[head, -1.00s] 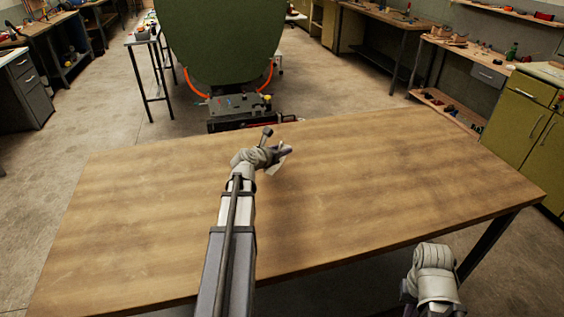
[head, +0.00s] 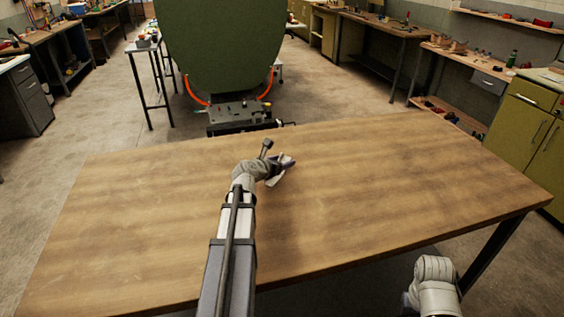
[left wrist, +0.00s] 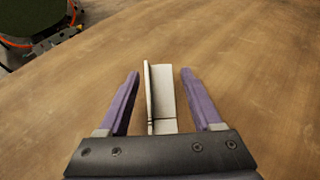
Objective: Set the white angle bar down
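The white angle bar (left wrist: 162,95) lies between the two purple fingers of my left gripper (left wrist: 161,90) in the left wrist view. A gap shows on each side of the bar, so the fingers are open and apart from it. In the head view a small part of the bar (head: 274,181) shows beside my left gripper (head: 286,162), low over the wooden table (head: 380,190). The bar appears to rest on the tabletop; its near end is hidden behind the gripper body. Only part of my right arm shows at the bottom right, and its fingertips are out of view.
The tabletop around the left gripper is bare. Beyond its far edge stand a large green panel (head: 220,45) and a dark machine base (head: 238,115) with orange curved edging. Green cabinets (head: 530,115) and workbenches line the right side.

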